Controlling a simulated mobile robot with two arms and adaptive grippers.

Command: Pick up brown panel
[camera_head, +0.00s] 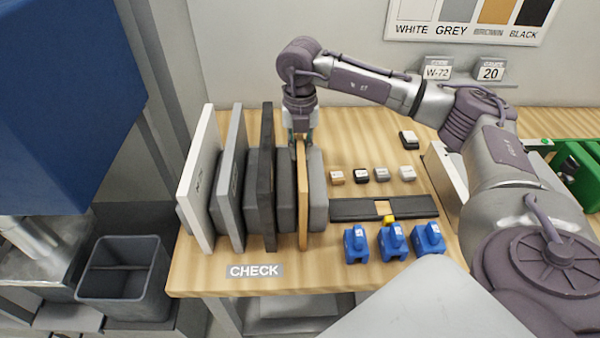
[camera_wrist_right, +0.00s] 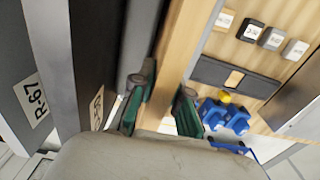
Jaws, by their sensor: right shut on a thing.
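The brown panel (camera_head: 303,205) stands upright on the wooden table as the rightmost board in the row, between dark grey padded supports. My right gripper (camera_head: 301,138) comes down from above onto the panel's top edge and is shut on it. In the right wrist view, the green-padded fingers (camera_wrist_right: 163,108) lie on either side of the brown panel (camera_wrist_right: 180,45). The panel's lower edge seems to be at table level; I cannot tell if it is lifted. My left gripper is not in view.
A white panel (camera_head: 200,180), a grey panel (camera_head: 232,180) and a black panel (camera_head: 267,180) stand to the left. Small colour blocks, a dark strip (camera_head: 350,210) and blue clamps (camera_head: 392,241) lie to the right. A grey bin (camera_head: 123,275) is at lower left.

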